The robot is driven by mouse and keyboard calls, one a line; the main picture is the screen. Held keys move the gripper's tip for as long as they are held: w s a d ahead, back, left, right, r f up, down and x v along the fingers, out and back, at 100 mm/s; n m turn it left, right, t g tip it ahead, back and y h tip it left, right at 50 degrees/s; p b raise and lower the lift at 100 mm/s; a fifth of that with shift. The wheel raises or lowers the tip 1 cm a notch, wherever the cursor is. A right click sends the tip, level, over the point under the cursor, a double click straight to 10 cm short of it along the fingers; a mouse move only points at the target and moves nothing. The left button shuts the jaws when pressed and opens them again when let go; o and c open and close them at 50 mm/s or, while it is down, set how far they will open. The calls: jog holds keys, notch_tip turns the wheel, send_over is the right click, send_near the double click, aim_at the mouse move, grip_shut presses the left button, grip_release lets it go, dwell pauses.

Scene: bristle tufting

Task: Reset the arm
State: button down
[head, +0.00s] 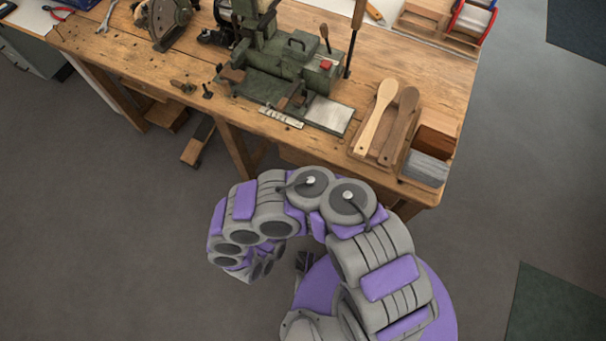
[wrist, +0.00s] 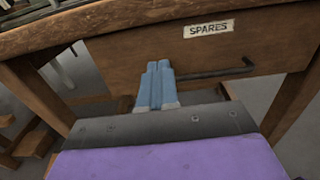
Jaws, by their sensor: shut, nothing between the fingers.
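My gripper (wrist: 158,68) shows in the wrist view as two light blue fingers pressed together, with nothing between them. It points at the front of a wooden drawer (wrist: 270,45) labelled "SPARES". The drawer's dark bar handle (wrist: 215,74) lies just right of the fingertips; I cannot tell the exact gap. In the head view my grey and purple arm (head: 390,275) is folded in front of the workbench, bent over to the left and down. The fingers cannot be made out clearly there.
The wooden workbench (head: 440,80) bears a green machine (head: 285,65), a tray with two wooden paddles (head: 378,115), and a bin with brown and grey blocks (head: 427,168). Bench legs (head: 238,150) stand near my arm. The floor (head: 100,250) at left is clear.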

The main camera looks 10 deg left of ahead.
jog(key=shift+v, duration=2.05)
